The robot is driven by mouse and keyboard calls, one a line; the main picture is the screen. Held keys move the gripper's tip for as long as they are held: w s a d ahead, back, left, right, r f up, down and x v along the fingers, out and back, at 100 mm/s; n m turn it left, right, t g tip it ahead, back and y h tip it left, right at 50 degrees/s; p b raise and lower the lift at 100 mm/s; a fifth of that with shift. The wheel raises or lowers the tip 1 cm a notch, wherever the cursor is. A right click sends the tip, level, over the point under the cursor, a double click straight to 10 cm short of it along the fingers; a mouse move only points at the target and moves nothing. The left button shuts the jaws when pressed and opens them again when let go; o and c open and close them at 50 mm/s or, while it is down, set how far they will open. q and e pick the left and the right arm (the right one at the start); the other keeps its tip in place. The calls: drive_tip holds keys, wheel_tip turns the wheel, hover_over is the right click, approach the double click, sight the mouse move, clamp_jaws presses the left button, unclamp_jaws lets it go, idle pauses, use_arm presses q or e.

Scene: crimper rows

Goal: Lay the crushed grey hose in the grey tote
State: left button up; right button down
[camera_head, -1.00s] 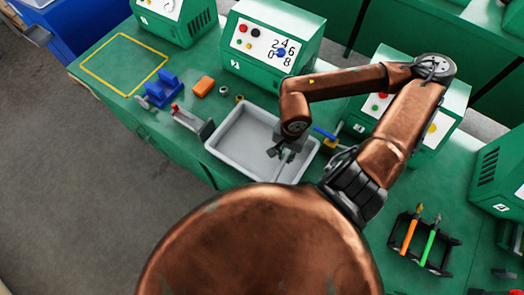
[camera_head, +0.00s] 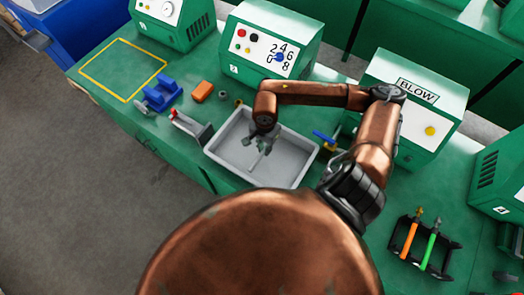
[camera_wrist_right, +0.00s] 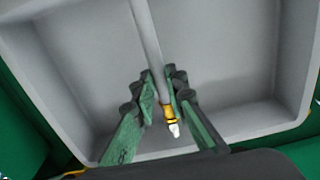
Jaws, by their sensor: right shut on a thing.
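The grey hose (camera_wrist_right: 148,45) is a thin grey tube with a brass-coloured fitting (camera_wrist_right: 170,112) and a pale tip at its near end. My right gripper (camera_head: 264,140) is shut on the hose close to that fitting; its fingers also show in the right wrist view (camera_wrist_right: 162,82). The hose (camera_head: 257,160) hangs over the floor of the grey tote (camera_head: 287,172), inside the outline of its walls. I cannot tell whether it touches the floor. The tote is a shallow, open tray holding nothing else that I can see. My left gripper is not in view.
Left of the tote are a grey fixture with a red knob (camera_head: 192,128), a blue holder (camera_head: 162,94) and an orange block (camera_head: 202,91). A blue-handled valve (camera_head: 324,138) is close to its right. Green machines (camera_head: 268,48) stand behind. A black rack (camera_head: 424,246) holds orange and green tools.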

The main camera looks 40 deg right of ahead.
sight(262, 152)
drive_tip(key=shift+w+f, duration=0.5)
drive_tip(key=shift+f, duration=0.8)
drive_tip(key=shift+w+f, duration=0.15)
drive_tip(key=shift+f, duration=0.8)
drive_tip(key=shift+f, duration=0.2)
drive_tip(key=c, duration=1.9)
unclamp_jaws()
drive_tip(key=shift+c, duration=0.2)
drive_tip(key=shift+r, duration=0.1)
wheel_tip(262, 152, up, 12)
drive_tip(key=shift+r, duration=0.1)
